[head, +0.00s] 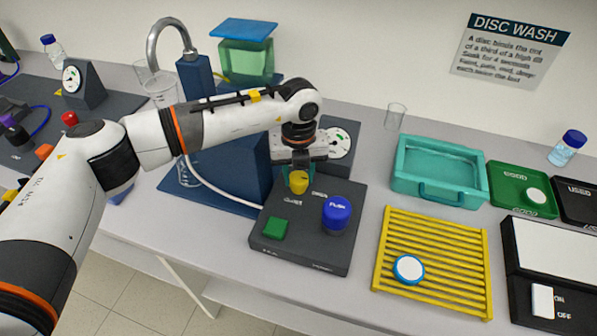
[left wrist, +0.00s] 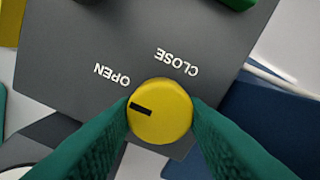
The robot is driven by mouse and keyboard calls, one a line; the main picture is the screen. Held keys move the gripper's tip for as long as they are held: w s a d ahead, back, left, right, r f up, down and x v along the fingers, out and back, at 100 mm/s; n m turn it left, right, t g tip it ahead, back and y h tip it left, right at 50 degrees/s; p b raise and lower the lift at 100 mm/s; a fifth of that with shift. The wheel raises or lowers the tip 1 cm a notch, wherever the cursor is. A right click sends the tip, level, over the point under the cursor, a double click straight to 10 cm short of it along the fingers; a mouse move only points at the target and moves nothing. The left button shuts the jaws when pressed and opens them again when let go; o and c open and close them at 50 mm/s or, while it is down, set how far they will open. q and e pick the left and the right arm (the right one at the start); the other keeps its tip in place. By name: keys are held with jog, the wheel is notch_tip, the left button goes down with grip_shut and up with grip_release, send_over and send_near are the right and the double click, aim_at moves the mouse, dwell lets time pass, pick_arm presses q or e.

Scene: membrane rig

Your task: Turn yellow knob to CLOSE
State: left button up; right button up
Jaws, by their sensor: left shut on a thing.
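The yellow knob (head: 298,181) stands on the dark control panel (head: 305,245). My left gripper (head: 297,172) comes down over it from above. In the left wrist view, the green fingers of the left gripper (left wrist: 160,112) are shut on the yellow knob (left wrist: 162,115), one on each side. The knob's black mark points left, toward the side of the OPEN label (left wrist: 112,75). The CLOSE label (left wrist: 177,61) is printed above the knob in that view. My right gripper is not in view.
The panel also carries a blue PUSH knob (head: 336,212) and a green button (head: 275,228). A round gauge (head: 340,142) stands behind. A yellow rack (head: 440,255) with a blue-rimmed disc (head: 408,269) and a teal tray (head: 440,168) lie to the right.

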pick_arm(q)
jog(key=shift+f+m+b, duration=0.1)
jog(key=shift+m+b, duration=0.5)
jog(key=shift+b, duration=0.25)
jog(key=m+b, duration=0.5)
jog(key=shift+f+b, duration=0.1)
jog(key=shift+b, duration=0.25)
jog(key=m+b, duration=0.3)
jog(key=shift+d, duration=0.1)
jog(key=m+b, duration=0.2)
jog(key=m, duration=0.3)
jog(key=shift+r, duration=0.2)
jog(key=shift+r+m+b, duration=0.1)
jog(key=shift+m+b, duration=0.75)
jog(key=shift+m, duration=0.95)
jog(key=o, duration=1)
